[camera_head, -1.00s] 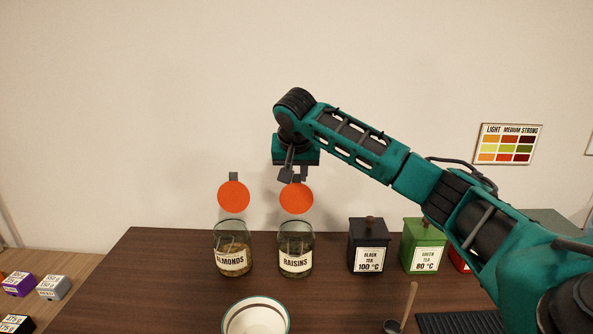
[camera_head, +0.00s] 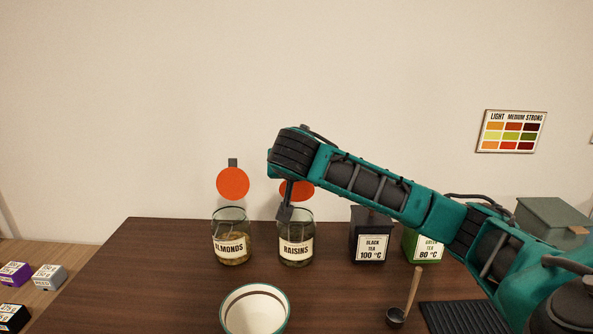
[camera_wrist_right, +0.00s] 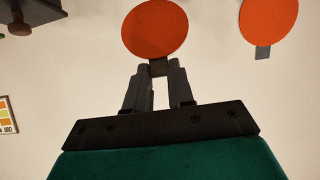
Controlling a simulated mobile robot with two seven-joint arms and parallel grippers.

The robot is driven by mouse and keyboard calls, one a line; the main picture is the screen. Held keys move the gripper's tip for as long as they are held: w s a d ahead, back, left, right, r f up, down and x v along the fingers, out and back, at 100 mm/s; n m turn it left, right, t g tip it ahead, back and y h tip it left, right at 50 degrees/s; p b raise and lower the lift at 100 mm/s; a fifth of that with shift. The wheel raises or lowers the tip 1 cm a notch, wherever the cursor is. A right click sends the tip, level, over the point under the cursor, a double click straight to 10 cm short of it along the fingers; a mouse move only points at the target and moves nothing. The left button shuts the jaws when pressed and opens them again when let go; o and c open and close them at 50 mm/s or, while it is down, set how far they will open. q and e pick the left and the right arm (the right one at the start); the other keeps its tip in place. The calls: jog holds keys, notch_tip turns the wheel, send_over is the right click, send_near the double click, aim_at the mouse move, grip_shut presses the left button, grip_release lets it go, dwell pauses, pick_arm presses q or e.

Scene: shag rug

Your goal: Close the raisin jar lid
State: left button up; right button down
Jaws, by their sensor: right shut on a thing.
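The glass raisin jar (camera_head: 296,237), labelled RAISINS, stands upright on the dark table. Its orange round lid (camera_head: 300,188) stands open above the back of the jar, partly hidden by my right arm. My right gripper (camera_head: 285,212) is at the lid, above the jar. In the right wrist view, the gripper (camera_wrist_right: 158,76) is shut on the small dark tab at the edge of the orange lid (camera_wrist_right: 155,28). My left gripper is not in view.
An almond jar (camera_head: 231,238) with its own raised orange lid (camera_head: 233,184) stands just left. A black tea box (camera_head: 370,238) and a green tea box (camera_head: 424,243) stand right. A bowl (camera_head: 255,312) and a scoop (camera_head: 398,314) are in front.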

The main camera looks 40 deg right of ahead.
jog(key=shift+f, duration=0.25)
jog(key=c, duration=1.1)
grip_release()
jog(key=shift+o, duration=0.7)
jog(key=shift+r, duration=0.1)
jog(key=p+v, duration=0.3)
jog(key=v, duration=0.9)
jog(key=shift+s+a+r, duration=0.25)
